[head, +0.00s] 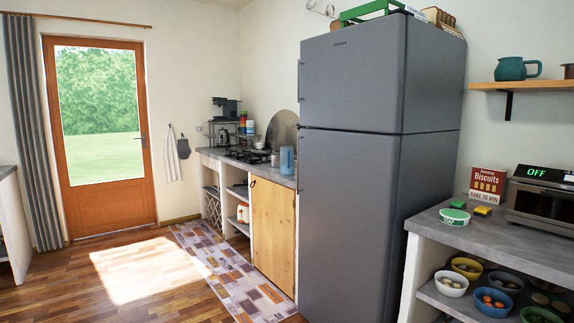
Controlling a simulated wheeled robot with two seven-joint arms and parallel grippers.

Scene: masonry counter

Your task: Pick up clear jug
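A pale blue, see-through vessel (287,160) stands upright on the masonry counter (268,171), close to the left side of the fridge. It looks like the clear jug, but it is small in the picture and its handle cannot be made out. Neither of my grippers shows in the head view.
A tall grey fridge (352,190) stands right of the counter. A patterned rug (228,272) lies before the counter's wooden cupboard door (273,230). A gas hob (248,155) is left of the vessel. The wooden floor (130,295) at left is clear.

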